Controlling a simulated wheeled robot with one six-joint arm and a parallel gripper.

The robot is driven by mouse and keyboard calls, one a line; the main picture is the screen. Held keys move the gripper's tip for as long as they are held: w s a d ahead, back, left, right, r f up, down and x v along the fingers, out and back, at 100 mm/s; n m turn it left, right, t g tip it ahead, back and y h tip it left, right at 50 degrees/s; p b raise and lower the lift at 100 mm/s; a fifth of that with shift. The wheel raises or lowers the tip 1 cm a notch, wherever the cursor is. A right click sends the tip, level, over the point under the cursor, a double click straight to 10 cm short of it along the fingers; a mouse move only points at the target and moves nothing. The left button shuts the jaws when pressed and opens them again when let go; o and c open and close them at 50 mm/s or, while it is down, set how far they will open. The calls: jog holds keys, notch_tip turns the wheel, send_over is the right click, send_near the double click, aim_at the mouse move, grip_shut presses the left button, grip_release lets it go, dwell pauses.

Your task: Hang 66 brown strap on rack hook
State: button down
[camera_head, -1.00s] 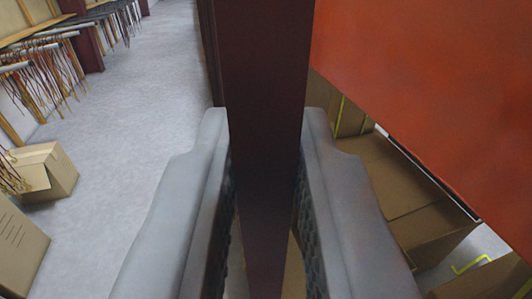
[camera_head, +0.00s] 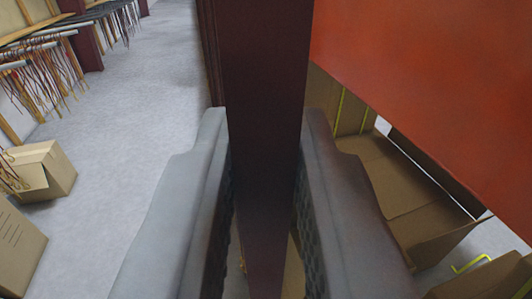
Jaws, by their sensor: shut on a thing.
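My gripper (camera_head: 265,115) points ahead with its two grey fingers on either side of a dark red-brown upright (camera_head: 263,60). The upright runs from the top edge down between the fingers and fills most of the gap in the picture. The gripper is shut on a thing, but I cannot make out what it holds. No brown strap shows clearly at the fingers. Several thin brown and dark straps (camera_head: 50,80) hang from a rack (camera_head: 45,37) along the left wall. No free hook is clear.
A large red-orange panel (camera_head: 430,70) covers the upper right, close by. Below it are open cardboard boxes (camera_head: 420,215) and a bent yellow bar (camera_head: 470,265).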

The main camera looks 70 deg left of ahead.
jog(key=c, duration=1.3)
grip_release()
jog(key=v, duration=0.7)
jog(key=shift+d, duration=0.25)
